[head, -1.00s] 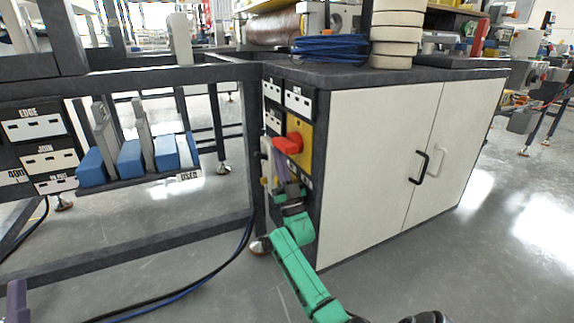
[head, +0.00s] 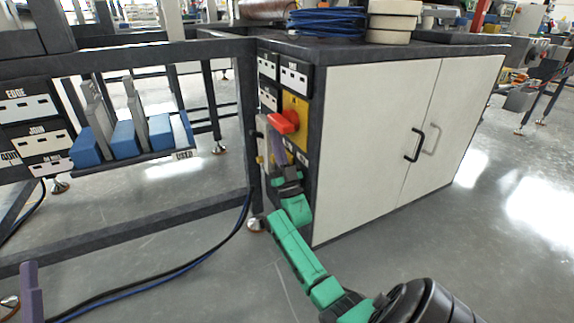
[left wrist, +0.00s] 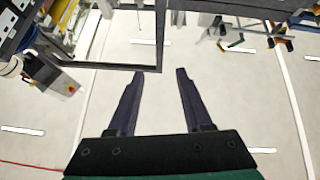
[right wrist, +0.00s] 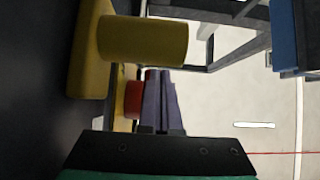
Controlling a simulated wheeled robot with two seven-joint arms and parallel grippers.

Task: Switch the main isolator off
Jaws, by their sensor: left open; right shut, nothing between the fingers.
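The main isolator is a red handle (head: 285,122) on a yellow plate (head: 297,111), on the narrow end panel of the white cabinet. My right gripper (head: 277,137) is shut and empty, its purple fingers pointing up just below the handle's outer end; I cannot tell whether they touch it. In the right wrist view the shut fingers (right wrist: 158,80) are beside a red part (right wrist: 133,99), probably the handle, partly hidden. My left gripper (left wrist: 159,72) is open and empty over the floor; a finger of it shows at the lower left of the head view (head: 31,292).
A yellow cylinder (right wrist: 142,41) sticks out close to the right wrist camera. The white cabinet (head: 375,140) stands right of the panel. A dark frame with a rack of blue blocks (head: 124,138) is to the left. Cables (head: 190,262) lie on the floor.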

